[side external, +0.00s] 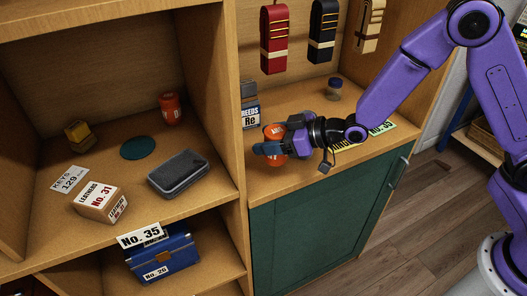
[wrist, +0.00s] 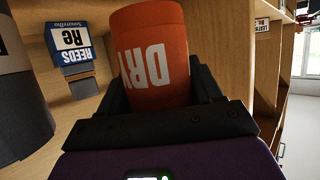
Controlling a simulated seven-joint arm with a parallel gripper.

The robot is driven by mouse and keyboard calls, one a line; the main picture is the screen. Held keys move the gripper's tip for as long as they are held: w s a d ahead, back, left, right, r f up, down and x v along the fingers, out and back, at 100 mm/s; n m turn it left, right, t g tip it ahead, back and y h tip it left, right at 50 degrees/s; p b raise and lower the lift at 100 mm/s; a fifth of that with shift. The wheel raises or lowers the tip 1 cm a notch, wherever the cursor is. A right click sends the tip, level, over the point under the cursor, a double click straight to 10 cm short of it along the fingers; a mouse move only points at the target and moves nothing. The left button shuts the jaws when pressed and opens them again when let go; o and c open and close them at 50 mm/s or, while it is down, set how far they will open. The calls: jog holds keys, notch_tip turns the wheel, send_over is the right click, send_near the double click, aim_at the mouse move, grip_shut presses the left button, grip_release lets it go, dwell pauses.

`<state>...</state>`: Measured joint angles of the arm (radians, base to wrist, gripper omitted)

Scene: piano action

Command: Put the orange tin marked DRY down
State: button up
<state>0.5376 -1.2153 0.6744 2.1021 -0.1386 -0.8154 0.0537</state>
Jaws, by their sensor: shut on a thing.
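The orange tin marked DRY (wrist: 150,62) fills the middle of the wrist view, its white letters upside down there. My gripper (wrist: 160,95) is shut on it, with the dark jaws on either side of the tin. In the side view the tin (side external: 273,133) shows partly behind my gripper (side external: 270,149), over the wooden top of the green cabinet. I cannot tell whether its base touches the wood.
Another orange tin (side external: 171,107) stands in the left compartment, near a green disc (side external: 138,148) and a grey case (side external: 178,174). A REEDS box (side external: 250,116) and a small jar (side external: 334,89) stand near my gripper. Red (side external: 274,40) and dark bundles (side external: 322,32) hang behind.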

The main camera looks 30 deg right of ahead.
jog(key=shift+w+a+f, duration=0.2)
jog(key=shift+w+f, duration=0.2)
jog(key=shift+f, duration=0.15)
jog(key=shift+w+a+f, duration=0.2)
jog(key=shift+w+f, duration=0.2)
jog(key=shift+f, duration=1.55)
jog(key=shift+f, duration=0.15)
jog(key=o, duration=1.2)
jog(key=shift+c, duration=0.2)
jog(key=shift+r, duration=0.2)
jog(key=v, duration=1.2)
